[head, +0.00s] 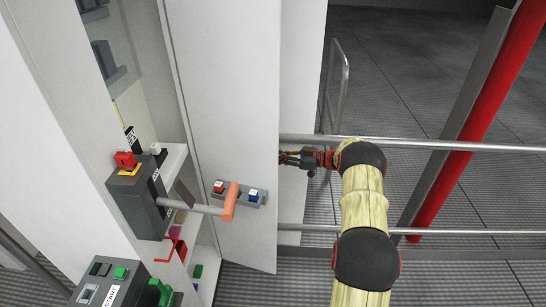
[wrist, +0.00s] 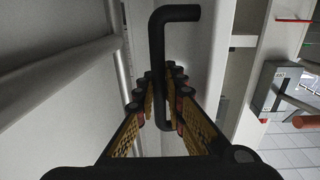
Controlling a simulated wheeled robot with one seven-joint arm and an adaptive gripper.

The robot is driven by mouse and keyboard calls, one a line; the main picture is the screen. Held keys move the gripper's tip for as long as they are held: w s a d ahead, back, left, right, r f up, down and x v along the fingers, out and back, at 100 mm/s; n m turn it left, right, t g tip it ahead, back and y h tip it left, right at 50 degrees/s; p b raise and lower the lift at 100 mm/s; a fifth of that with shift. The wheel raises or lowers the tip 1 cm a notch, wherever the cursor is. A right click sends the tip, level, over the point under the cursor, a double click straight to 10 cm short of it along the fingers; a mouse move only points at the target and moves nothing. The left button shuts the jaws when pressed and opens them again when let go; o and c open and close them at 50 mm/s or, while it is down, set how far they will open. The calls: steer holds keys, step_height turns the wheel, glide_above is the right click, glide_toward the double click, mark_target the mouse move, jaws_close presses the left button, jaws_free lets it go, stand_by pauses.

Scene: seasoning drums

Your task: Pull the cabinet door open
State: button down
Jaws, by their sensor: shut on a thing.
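The white cabinet door (head: 225,110) stands open at an angle in the head view, with a shelf and the interior showing on its left. My gripper (head: 284,158) is at the right side of the door, and the door edge hides its fingertips in part. In the wrist view, a black bent bar handle (wrist: 160,45) runs between the two fingers of my gripper (wrist: 163,90). The fingers are shut on the handle. The door surface shows pale in the wrist view (wrist: 195,70). The handle is hidden in the head view.
A grey switch box (head: 140,205) with an orange-ended lever (head: 230,200) juts out left of the door. A START button box (head: 120,285) stands in front. Metal rails (head: 430,145) run along the right, with a red post (head: 470,120) beyond. Grey floor shows behind.

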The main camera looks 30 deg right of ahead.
steer(key=shift+d, duration=0.1)
steer(key=c, duration=2.2)
jaws_free()
steer(key=shift+o, duration=0.2)
steer(key=shift+s, duration=0.1)
steer(key=v, duration=1.2)
